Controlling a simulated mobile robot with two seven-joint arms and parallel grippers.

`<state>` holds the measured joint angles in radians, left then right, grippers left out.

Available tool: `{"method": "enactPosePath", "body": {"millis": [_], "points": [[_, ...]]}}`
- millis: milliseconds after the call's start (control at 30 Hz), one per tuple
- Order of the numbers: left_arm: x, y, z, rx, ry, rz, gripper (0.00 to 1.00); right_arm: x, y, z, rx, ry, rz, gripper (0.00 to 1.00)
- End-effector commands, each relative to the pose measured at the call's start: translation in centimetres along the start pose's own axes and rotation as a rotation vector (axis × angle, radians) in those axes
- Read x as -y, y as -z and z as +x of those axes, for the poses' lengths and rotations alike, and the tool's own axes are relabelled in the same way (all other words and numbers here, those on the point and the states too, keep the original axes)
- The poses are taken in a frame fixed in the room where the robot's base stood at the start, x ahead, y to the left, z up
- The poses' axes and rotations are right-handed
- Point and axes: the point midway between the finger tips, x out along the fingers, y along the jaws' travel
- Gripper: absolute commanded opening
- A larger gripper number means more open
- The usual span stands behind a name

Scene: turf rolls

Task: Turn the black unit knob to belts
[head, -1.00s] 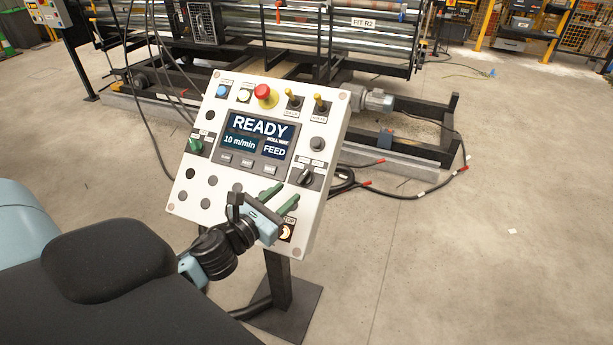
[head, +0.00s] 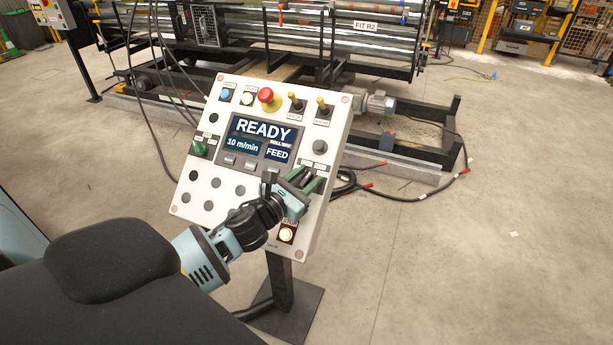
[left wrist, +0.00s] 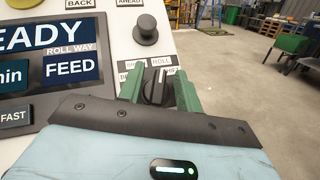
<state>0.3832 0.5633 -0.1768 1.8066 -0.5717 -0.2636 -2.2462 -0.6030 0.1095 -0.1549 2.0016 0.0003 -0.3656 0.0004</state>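The black unit knob (left wrist: 157,87) sits on the white control panel (head: 226,194), below a round black button. In the left wrist view its small labels are partly covered by the fingers, and I cannot read its setting. My right gripper is not in view.
The panel screen (head: 262,138) reads READY, 10 m/min, ROLL WAY FEED. A red mushroom button (head: 267,96), toggles (head: 322,108) and a green switch (head: 198,148) stand out nearby. A lit button (head: 286,233) is below the gripper.

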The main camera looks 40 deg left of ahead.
Motion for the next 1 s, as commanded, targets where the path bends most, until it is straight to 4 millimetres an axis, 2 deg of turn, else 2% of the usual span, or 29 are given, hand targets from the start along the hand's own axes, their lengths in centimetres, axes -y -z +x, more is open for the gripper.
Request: {"method": "enactPosePath", "body": {"millis": [367, 633, 1000], "points": [[0.01, 0.01, 0.53, 0.000, 0.000, 0.000, 0.35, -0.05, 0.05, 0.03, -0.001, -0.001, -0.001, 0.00], [0.01, 0.01, 0.52, 0.000, 0.000, 0.000, 0.01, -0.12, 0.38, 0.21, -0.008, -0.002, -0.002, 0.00], [0.05, 0.05, 0.50, 0.000, -0.025, -0.021, 0.00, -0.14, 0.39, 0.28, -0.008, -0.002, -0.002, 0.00]]}}
